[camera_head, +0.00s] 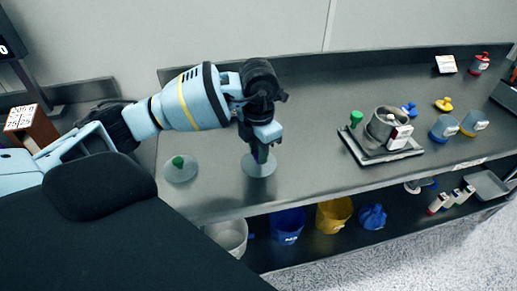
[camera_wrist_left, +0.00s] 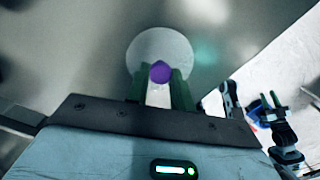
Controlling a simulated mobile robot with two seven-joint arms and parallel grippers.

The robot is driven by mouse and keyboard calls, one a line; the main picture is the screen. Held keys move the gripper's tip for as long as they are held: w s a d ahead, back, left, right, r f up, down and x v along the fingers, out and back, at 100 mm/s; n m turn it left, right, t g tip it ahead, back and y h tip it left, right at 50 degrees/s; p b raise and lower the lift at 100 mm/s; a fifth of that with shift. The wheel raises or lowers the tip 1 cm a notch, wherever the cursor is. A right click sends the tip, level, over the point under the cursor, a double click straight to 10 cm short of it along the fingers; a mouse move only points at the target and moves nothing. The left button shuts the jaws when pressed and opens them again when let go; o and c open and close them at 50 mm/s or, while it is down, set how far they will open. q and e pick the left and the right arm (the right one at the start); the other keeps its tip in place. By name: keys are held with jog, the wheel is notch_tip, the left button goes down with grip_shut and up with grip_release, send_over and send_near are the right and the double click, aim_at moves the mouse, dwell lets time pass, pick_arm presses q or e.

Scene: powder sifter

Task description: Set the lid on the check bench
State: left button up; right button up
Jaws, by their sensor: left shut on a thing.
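A pale round lid with a purple knob (camera_head: 258,166) is under my left gripper (camera_head: 261,153), over the grey bench (camera_head: 325,200). My left gripper is shut on the knob. In the left wrist view the purple knob (camera_wrist_left: 160,72) sits between the green fingers, with the disc (camera_wrist_left: 160,45) beyond it. The disc is at or just above the bench top; I cannot tell if it touches. A second pale lid with a green knob (camera_head: 179,168) lies on the bench to the left. My right gripper (camera_wrist_left: 270,100) shows small in the left wrist view, its fingers apart and empty.
A metal sifter pot (camera_head: 388,125) stands on a dark-edged tray at right, with a green-topped item (camera_head: 356,118) beside it. Small coloured containers (camera_head: 444,128) stand further right. White, blue (camera_head: 288,225) and yellow (camera_head: 334,214) buckets are on the shelf below. The bench front between is clear.

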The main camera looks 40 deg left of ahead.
pick_arm(q)
jog(key=shift+f, duration=0.15)
jog(key=o, duration=1)
notch_tip(320, 180, up, 12)
jog(key=shift+r+p, duration=0.15)
jog(key=shift+p, duration=0.25)
